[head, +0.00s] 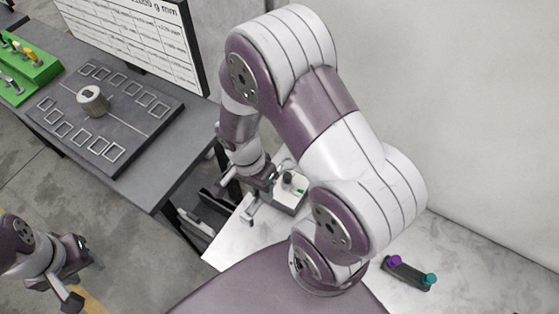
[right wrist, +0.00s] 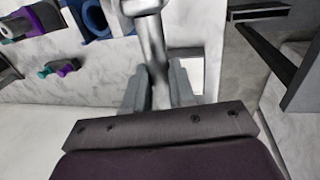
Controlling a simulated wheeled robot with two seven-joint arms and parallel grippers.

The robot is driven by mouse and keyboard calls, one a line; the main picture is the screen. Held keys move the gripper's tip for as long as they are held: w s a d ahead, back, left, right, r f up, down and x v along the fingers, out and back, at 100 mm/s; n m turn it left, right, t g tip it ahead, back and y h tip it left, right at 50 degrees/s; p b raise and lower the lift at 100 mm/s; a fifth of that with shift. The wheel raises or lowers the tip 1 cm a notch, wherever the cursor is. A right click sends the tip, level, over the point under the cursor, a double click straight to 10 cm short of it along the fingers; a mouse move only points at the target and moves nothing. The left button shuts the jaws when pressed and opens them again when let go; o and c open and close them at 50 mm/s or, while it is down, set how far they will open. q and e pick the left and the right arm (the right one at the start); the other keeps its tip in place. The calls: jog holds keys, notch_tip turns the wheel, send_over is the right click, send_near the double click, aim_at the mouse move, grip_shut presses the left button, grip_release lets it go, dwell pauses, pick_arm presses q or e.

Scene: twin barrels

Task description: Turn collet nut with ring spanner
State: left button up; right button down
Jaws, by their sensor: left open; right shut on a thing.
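My right gripper (right wrist: 158,85) is shut on a silver metal bar (right wrist: 152,45), seen in the right wrist view, which looks like the ring spanner's handle. Its ring end is not clearly visible. In the head view my right gripper (head: 258,192) is at the worktop's left part, beside a pale block (head: 287,197). A dark round knob (head: 289,177) stands on this block and may be the collet nut. I cannot tell whether the spanner touches it. My left gripper (head: 79,275) is open and empty at the lower left, above the floor.
A dark rack (head: 410,271) with purple and teal knobs lies on the marbled worktop at right. A grey table (head: 60,55) at left bears a dark plate (head: 125,125) with a metal cylinder (head: 92,100), a green rack (head: 30,70) and a display board (head: 145,40).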

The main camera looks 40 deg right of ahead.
jog(key=shift+w+d, duration=0.35)
jog(key=shift+d, duration=0.25)
jog(key=shift+s+a+r, duration=0.15)
jog(key=shift+s+a, duration=0.1)
jog(key=shift+a, duration=0.3)
jog(key=shift+s+a+r, duration=0.15)
jog(key=shift+s+a, duration=0.05)
jog(key=shift+a, duration=0.3)
jog(key=shift+w+d+f+b, duration=0.1)
jog(key=shift+d+f+b, duration=0.25)
jog(key=shift+f, duration=0.3)
jog(key=shift+w+d+f+b, duration=0.1)
jog(key=shift+d+f+b, duration=0.15)
jog(key=shift+f+b, duration=0.25)
pick_arm(q)
notch_tip(320, 180, down, 4)
jog(key=shift+f+b, duration=0.1)
jog(key=shift+b, duration=1.1)
pick_arm(e)
notch_tip(320, 180, down, 4)
jog(key=shift+a+r, duration=0.15)
jog(key=shift+r, duration=0.1)
pick_arm(q)
jog(key=shift+a, duration=0.1)
pick_arm(e)
jog(key=shift+s+a, duration=0.1)
pick_arm(q)
jog(key=shift+r, duration=0.3)
